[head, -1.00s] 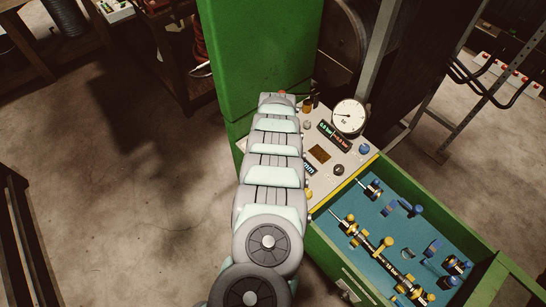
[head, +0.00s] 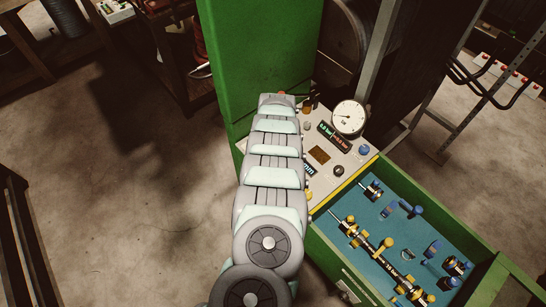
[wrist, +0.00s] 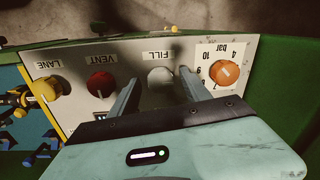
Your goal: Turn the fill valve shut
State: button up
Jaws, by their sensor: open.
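In the wrist view the fill valve (wrist: 160,78) is a pale grey round knob under an upside-down FILL label on the light panel. My gripper (wrist: 158,82) is open, with one finger to the left of the knob and one to its right. The fingers reach toward the panel; I cannot tell whether either touches the knob. In the head view my arm covers the fill valve and my gripper.
A dark red VENT knob (wrist: 101,84) is left of the fill valve, and a yellow LANE knob (wrist: 48,88) is farther left. An orange dial knob (wrist: 224,73) stands close on the right. The head view shows a white gauge (head: 348,116) and a green-walled tray (head: 440,202).

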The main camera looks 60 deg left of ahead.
notch_tip(320, 180, up, 11)
jog(key=shift+d+f+b, duration=0.15)
jog(key=shift+d+b, duration=0.05)
jog(key=shift+b, duration=0.1)
dwell(0.4)
jog(key=shift+w, duration=0.1)
dwell(0.4)
